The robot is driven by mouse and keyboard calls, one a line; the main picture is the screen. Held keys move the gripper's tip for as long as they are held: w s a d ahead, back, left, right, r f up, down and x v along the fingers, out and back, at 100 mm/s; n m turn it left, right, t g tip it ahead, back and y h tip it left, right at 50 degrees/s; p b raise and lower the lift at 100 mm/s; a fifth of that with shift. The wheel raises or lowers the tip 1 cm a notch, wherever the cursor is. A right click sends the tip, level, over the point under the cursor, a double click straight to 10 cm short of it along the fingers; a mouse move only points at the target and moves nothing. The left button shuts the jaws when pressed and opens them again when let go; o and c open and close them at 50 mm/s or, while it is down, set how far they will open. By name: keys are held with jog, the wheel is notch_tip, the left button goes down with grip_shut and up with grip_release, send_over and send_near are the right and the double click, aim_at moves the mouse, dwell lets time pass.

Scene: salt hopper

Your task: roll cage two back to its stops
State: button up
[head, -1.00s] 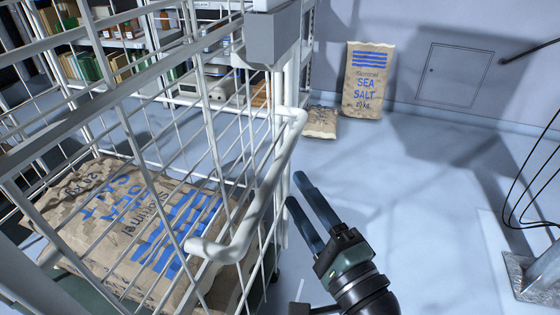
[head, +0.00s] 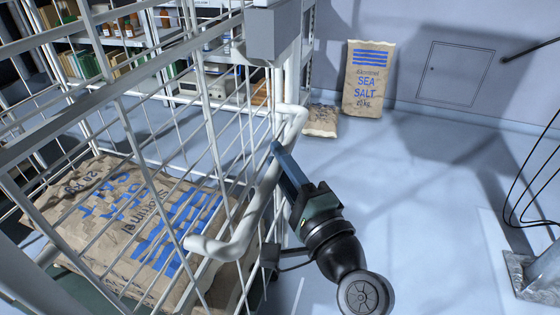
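A white wire roll cage (head: 120,105) fills the left of the head view, with a printed paper sack of sea salt (head: 130,222) lying inside it. No number shows on the cage, and I see no stops. A bent white handle (head: 262,203) sticks out from the cage's near right side. My gripper (head: 279,153) is at the handle, its dark blue fingers overlapping the upright stretch of the bar in the picture. The fingers are seen nearly edge-on, one largely covering the other, so I cannot tell whether they are closed on the bar.
A sea salt sack (head: 368,80) stands against the back wall, with another sack (head: 321,121) lying beside it. Shelving (head: 190,72) with boxes and bottles stands behind the cage. A metal base plate (head: 530,278) and black cables (head: 512,200) are at the right. The middle floor is clear.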

grip_shut()
jog(key=shift+f, duration=0.1)
dwell(0.9)
